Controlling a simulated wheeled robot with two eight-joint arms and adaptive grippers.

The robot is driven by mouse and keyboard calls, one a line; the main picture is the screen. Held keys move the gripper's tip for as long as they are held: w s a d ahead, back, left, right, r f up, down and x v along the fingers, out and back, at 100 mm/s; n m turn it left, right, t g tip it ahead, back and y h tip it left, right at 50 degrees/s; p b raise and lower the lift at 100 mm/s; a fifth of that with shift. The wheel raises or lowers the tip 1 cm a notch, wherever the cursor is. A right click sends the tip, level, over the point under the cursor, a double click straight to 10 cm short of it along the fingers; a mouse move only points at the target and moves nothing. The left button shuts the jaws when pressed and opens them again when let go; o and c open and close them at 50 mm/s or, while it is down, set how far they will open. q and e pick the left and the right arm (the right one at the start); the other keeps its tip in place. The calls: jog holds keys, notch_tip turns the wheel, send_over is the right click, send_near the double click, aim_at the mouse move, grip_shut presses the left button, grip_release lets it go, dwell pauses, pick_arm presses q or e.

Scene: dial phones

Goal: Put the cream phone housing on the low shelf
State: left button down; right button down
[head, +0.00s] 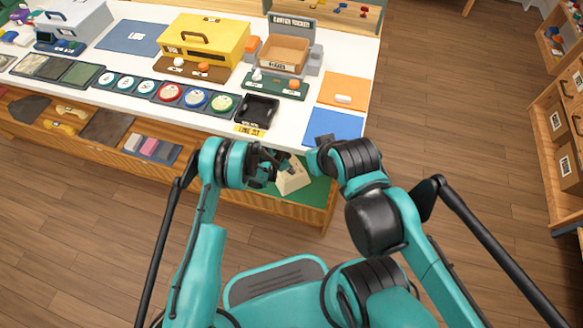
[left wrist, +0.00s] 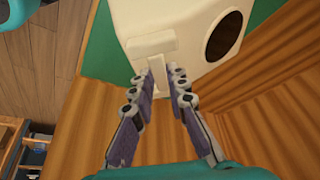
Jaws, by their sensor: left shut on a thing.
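The cream phone housing (head: 292,180) is a boxy shape at the low shelf, below the table's front edge. It fills the top of the left wrist view (left wrist: 180,30), with a large dark round opening on its right side. My left gripper (left wrist: 167,85) is shut on a small cream tab of the housing; in the head view the gripper (head: 278,163) is partly hidden. The low shelf (head: 315,195) has a green surface under and around the housing. I cannot tell whether the housing touches it. My right arm's end is beside the housing; its fingers cannot be made out.
The white table (head: 290,128) above holds a yellow case (head: 205,42), a row of dials, a black tray (head: 257,111) and a blue mat (head: 333,127). Wooden shelf edges flank the green area. More parts lie on the shelf to the left.

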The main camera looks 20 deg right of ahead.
pick_arm(q)
jog(key=c, duration=1.5)
grip_release()
jog(key=shift+r, duration=0.3)
jog(key=shift+a+r+p, duration=0.2)
jog(key=shift+r+p, duration=0.25)
jog(key=shift+p, duration=0.15)
jog(key=s+a+b, duration=0.1)
jog(key=s+a, duration=0.1)
jog(key=a, duration=0.9)
jog(key=shift+s+a+f, duration=0.15)
jog(key=shift+s+a, duration=0.1)
jog(key=shift+a, duration=0.15)
